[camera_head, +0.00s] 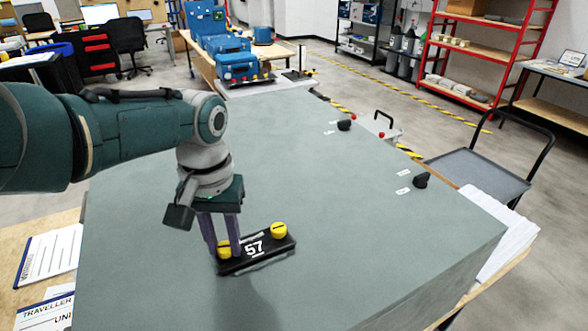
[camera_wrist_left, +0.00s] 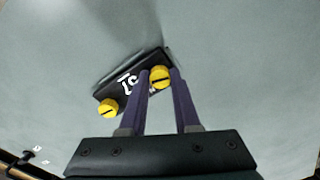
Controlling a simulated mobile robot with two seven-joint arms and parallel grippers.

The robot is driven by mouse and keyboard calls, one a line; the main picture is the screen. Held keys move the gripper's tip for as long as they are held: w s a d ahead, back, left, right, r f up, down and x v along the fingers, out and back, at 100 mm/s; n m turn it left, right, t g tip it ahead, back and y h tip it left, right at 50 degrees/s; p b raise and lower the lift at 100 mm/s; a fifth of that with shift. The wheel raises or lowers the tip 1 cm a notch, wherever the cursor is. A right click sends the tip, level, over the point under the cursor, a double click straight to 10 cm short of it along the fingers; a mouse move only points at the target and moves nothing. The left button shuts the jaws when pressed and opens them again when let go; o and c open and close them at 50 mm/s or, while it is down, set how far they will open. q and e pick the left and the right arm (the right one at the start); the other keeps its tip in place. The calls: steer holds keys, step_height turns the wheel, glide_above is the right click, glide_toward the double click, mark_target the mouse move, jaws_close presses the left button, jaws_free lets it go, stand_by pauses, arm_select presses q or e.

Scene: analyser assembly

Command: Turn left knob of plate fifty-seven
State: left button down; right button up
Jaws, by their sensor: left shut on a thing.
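Plate fifty-seven (camera_head: 254,262) is a black plate with a white 57, lying on the grey-green surface (camera_head: 330,230). It also shows in the left wrist view (camera_wrist_left: 113,90). Its left knob (camera_head: 223,249) is yellow with a dark slot and sits between the fingers of my left gripper (camera_head: 222,246), which is shut on it from above. The same knob is at the fingertips (camera_wrist_left: 161,77) in the left wrist view. The right knob (camera_head: 279,230), also yellow, stands free at the other end of the plate. My right gripper is in neither view.
Two black knobs (camera_head: 421,180) (camera_head: 344,125) with small white labels stand near the surface's right edge. The surface around the plate is clear. A grey cart (camera_head: 485,172) stands to the right. Printed papers (camera_head: 48,255) lie at the left.

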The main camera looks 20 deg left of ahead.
arm_select(q)
steer(key=n, duration=0.4)
steer(key=shift+n, duration=0.3)
steer(key=n, duration=0.3)
steer(key=shift+f+n, duration=0.1)
steer(key=shift+n, duration=0.3)
steer(key=n, duration=0.3)
steer(key=shift+n, duration=0.3)
steer(key=n, duration=0.4)
steer(key=shift+n, duration=0.3)
steer(key=n, duration=0.9)
steer(key=shift+w, duration=0.1)
steer(key=n, duration=0.3)
steer(key=shift+n, duration=0.3)
steer(key=n+b, duration=0.1)
steer(key=n, duration=0.1)
steer(key=shift+f+n, duration=0.15)
steer(key=shift+n, duration=0.25)
steer(key=n+b, duration=0.2)
steer(key=b, duration=0.1)
steer(key=shift+f+n, duration=0.1)
steer(key=shift+n, duration=0.3)
steer(key=shift+a+r+n+b, duration=0.1)
steer(key=shift+r+n+b, duration=0.15)
steer(key=shift+n+b, duration=0.85)
